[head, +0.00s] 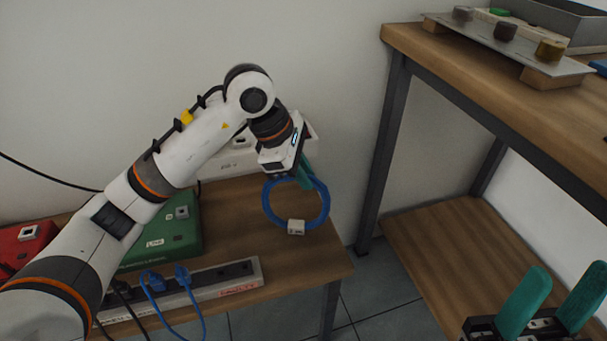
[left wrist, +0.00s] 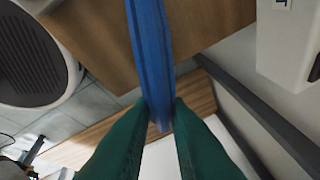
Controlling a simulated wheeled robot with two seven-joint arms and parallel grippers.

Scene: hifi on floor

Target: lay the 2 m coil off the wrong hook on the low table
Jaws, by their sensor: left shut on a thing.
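My left gripper (head: 306,178) is shut on the blue coil (head: 327,205), which hangs from the green fingers as an upright ring with a small white tag (head: 296,227) at its bottom. The coil appears over the right part of the low wooden table (head: 300,265); I cannot tell whether it touches the top. In the left wrist view the coil (left wrist: 150,60) runs edge-on between the two fingertips (left wrist: 160,108). My right gripper (head: 540,308) is at the bottom right, its green fingers apart and empty. No hook can be made out.
A green box (head: 165,235), a red box (head: 25,245) and a white power strip (head: 215,285) with blue and black cables occupy the table's left and front. A white wall unit (head: 235,160) is behind my arm. A taller bench (head: 480,85) stands right.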

